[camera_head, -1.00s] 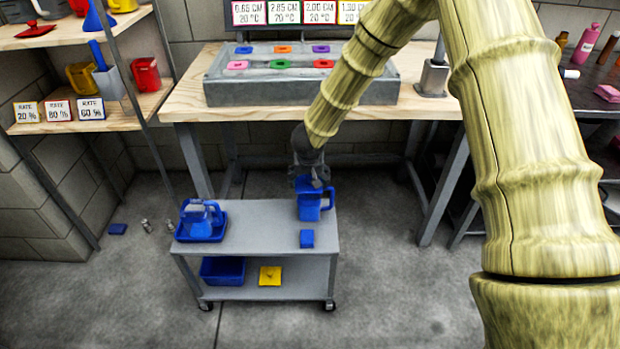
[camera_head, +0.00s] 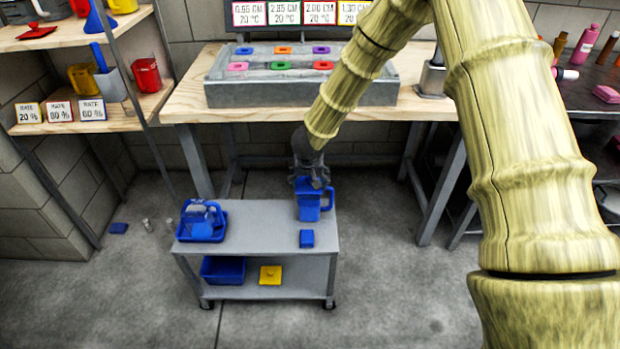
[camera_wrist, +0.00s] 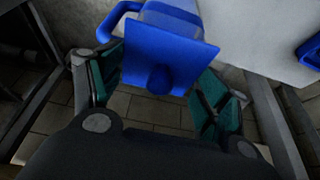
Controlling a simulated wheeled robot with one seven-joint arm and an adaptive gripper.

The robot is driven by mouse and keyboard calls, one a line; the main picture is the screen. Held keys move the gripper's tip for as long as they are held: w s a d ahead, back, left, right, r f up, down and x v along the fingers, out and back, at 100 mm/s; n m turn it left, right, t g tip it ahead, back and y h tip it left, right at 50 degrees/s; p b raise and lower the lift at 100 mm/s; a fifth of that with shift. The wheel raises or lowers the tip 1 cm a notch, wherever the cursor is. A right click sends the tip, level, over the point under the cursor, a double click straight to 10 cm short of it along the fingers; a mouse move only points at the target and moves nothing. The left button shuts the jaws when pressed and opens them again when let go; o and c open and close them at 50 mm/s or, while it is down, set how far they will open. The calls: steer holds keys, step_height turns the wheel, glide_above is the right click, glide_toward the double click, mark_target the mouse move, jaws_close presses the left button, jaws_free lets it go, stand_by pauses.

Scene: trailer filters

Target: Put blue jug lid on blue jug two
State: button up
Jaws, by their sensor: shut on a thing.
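A blue jug (camera_head: 308,207) with a side handle stands upright at the right back of the grey cart top. My gripper (camera_head: 310,182) is directly over its mouth. In the wrist view, a square blue lid (camera_wrist: 170,52) with a round knob lies between the green-padded fingers of my gripper (camera_wrist: 160,88), which is shut on it. The jug's handle (camera_wrist: 118,18) shows behind the lid. Whether the lid touches or sits on the rim is hard to tell. A second blue jug (camera_head: 201,217) is in a blue tray (camera_head: 222,235) at the cart's left.
A small blue square piece (camera_head: 306,238) lies on the cart top (camera_head: 262,235) in front of the jug. The lower shelf holds a blue bin (camera_head: 222,270) and a yellow lid (camera_head: 270,275). A workbench (camera_head: 190,106) stands behind; the middle of the cart top is clear.

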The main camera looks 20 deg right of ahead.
stand_by(0.3)
steer(key=o, duration=0.9)
steer(key=shift+o, duration=0.2)
steer(key=shift+r, duration=0.1)
steer(key=shift+r+p, duration=3.4)
steer(key=shift+p, duration=1.65)
